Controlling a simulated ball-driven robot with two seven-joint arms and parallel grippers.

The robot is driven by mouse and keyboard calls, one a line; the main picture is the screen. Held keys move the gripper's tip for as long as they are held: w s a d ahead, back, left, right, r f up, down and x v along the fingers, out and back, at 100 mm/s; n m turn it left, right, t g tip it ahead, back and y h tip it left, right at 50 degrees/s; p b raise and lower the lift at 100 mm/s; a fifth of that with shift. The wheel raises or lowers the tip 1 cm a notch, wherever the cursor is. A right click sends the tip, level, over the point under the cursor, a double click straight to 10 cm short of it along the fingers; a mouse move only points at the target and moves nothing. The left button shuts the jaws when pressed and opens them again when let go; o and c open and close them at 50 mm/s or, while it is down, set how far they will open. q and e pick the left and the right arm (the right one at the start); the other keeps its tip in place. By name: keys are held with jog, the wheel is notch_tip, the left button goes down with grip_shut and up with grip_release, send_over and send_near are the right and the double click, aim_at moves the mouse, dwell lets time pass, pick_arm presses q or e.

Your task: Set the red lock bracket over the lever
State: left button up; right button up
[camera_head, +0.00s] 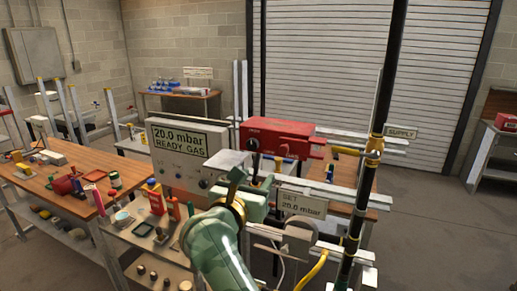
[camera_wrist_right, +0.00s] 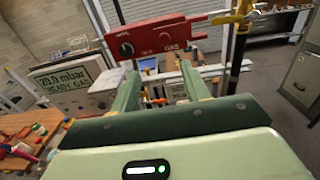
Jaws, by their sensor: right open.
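A red boxy piece marked GAS (camera_head: 280,137) sits at the middle of the head view, with dark knobs and a narrower red part at its right end. In the right wrist view the red piece (camera_wrist_right: 150,41) is beyond the fingertips. I cannot tell if it is the lock bracket itself or holds it. A yellow lever (camera_head: 346,151) reaches left from the valve on the dark vertical pipe; it also shows in the right wrist view (camera_wrist_right: 225,19). My right gripper (camera_wrist_right: 160,70) is open and empty, short of the red piece. My left gripper is out of view.
A grey meter reading 20.0 mbar (camera_head: 180,143) stands left of the red piece. The dark pipe (camera_head: 361,190) and pale rails stand close on the right. A wooden bench (camera_head: 70,185) with tools is at left. Open floor (camera_head: 450,230) lies at right.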

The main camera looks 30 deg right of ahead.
aim_at(283, 150)
jog(key=p+x, duration=0.1)
jog(key=x, duration=0.4)
jog(key=p+x, duration=0.1)
jog(key=x, duration=0.4)
jog(key=s+p+x, duration=0.1)
jog(key=x, duration=0.4)
jog(key=shift+w+d+f+p, duration=0.1)
jog(key=shift+d+f+p, duration=0.05)
jog(key=shift+d+p, duration=0.2)
jog(key=shift+w+d+f, duration=0.15)
jog(key=shift+w+d, duration=0.35)
jog(key=shift+w, duration=0.1)
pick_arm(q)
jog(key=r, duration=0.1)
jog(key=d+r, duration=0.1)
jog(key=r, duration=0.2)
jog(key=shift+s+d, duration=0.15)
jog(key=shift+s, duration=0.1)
